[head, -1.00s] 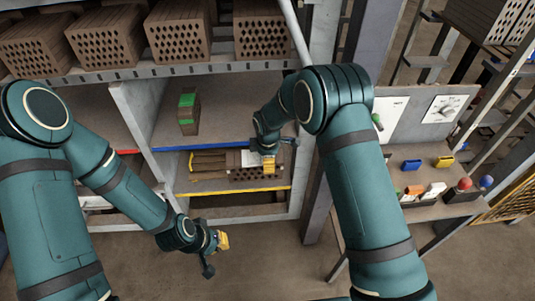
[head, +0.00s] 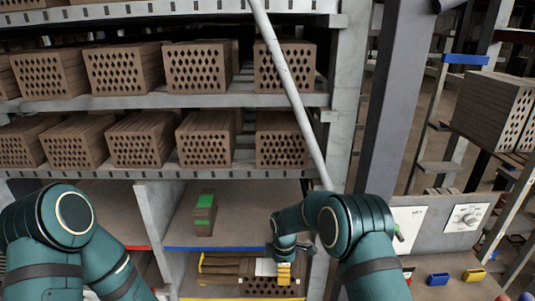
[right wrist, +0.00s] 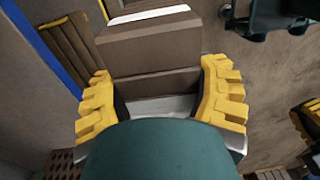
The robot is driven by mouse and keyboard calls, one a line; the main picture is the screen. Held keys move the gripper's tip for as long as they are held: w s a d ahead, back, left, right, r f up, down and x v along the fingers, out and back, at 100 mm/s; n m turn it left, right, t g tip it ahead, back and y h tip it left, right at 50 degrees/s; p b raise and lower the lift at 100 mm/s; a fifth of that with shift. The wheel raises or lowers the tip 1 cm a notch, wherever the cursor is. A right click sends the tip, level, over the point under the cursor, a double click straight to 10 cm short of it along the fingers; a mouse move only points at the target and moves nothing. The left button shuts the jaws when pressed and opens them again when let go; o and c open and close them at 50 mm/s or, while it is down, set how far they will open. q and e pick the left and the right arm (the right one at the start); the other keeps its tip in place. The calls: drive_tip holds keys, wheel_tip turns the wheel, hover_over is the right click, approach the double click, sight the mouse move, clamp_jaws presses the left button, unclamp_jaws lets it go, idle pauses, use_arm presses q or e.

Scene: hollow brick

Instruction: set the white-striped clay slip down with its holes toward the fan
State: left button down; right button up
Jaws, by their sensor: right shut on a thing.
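The white-striped clay slip (head: 265,267) is in the low right shelf bay in the head view. In the right wrist view the slip (right wrist: 150,45) is a brown block with a white band across its top. My right gripper (head: 284,273) is shut on it, with yellow fingers on both sides in the wrist view (right wrist: 158,100). The slip's visible faces are plain; I cannot make out its holes. My left gripper is out of the head view; part of a yellow-fingered gripper (right wrist: 308,125) shows at the right wrist view's edge. I cannot identify a fan.
A perforated brick (head: 272,288) lies below the slip, beside yellow-edged strips (head: 218,266). A green-banded block (head: 205,212) stands on the shelf above the blue edge (head: 215,249). Hollow bricks fill the upper shelves. A slanted pole (head: 290,95) crosses in front.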

drive_tip(key=s+d+f+m+b, duration=0.1)
drive_tip(key=s+d+m+b, duration=0.4)
drive_tip(key=s+m, duration=0.3)
drive_tip(key=s+d+f+m+b, duration=0.2)
drive_tip(key=s+d+m+b, duration=0.3)
drive_tip(key=s+d+m, duration=0.2)
drive_tip(key=s+m, duration=0.2)
drive_tip(key=s, duration=0.1)
drive_tip(key=shift+t+y, duration=0.3)
